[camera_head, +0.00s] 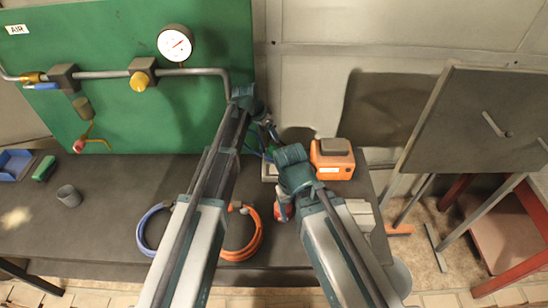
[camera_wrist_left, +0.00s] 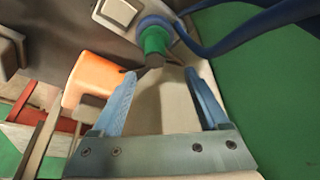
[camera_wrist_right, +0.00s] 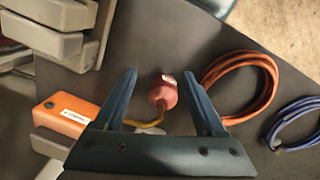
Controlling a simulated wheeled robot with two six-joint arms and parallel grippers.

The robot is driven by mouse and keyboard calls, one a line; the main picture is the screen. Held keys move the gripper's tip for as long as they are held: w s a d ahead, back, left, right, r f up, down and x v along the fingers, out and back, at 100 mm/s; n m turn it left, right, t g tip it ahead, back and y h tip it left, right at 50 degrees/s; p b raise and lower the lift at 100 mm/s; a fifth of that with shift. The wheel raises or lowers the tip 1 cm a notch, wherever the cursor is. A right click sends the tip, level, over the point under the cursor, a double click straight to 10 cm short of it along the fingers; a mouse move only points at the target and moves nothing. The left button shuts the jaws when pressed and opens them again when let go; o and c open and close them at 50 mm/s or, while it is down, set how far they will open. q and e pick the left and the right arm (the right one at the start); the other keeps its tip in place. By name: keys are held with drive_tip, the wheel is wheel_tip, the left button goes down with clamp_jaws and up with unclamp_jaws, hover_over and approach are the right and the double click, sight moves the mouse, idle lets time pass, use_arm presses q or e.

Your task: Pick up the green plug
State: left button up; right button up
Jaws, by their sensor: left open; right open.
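The green plug (camera_wrist_left: 155,42), a short green cylinder with a blue collar, shows at the top middle of the left wrist view, with a blue cable beside it. My left gripper (camera_wrist_left: 160,74) is open and empty, and the plug lies just beyond and between its fingertips, apart from them. In the head view my left gripper (camera_head: 269,130) is near the back of the bench, and the plug is mostly hidden there by my arms. My right gripper (camera_wrist_right: 164,86) is open. A red round piece with a yellow lead (camera_wrist_right: 164,93) shows between its fingers, on the bench below.
An orange box (camera_head: 332,160) stands at the back right of the dark bench (camera_head: 110,200). Orange (camera_head: 256,238) and blue (camera_head: 143,229) coiled hoses lie at the front. A green panel (camera_head: 110,40) with a gauge (camera_head: 175,43) and pipe rises behind. A grey cup (camera_head: 69,196) stands left.

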sight(274, 142)
use_arm(q)
drive_tip(key=shift+x, duration=0.8)
use_arm(e)
drive_tip(key=shift+f, duration=0.65)
use_arm(q)
drive_tip(key=b+x, duration=0.4)
drive_tip(key=shift+s+d+f+b, duration=0.1)
drive_tip(key=shift+s+f+b, duration=0.15)
drive_tip(key=shift+s+b, duration=0.15)
use_arm(e)
wheel_tip(274, 142, down, 4)
drive_tip(key=shift+f, duration=0.2)
use_arm(q)
drive_tip(key=shift+w+d+f+b, duration=0.15)
drive_tip(key=shift+w+f+b, duration=0.05)
drive_tip(key=shift+f+b, duration=0.2)
use_arm(e)
drive_tip(key=shift+f, duration=0.35)
use_arm(q)
drive_tip(key=shift+r, duration=0.1)
use_arm(e)
drive_tip(key=shift+r, duration=0.1)
use_arm(q)
drive_tip(key=shift+c, duration=0.6)
clamp_jaws()
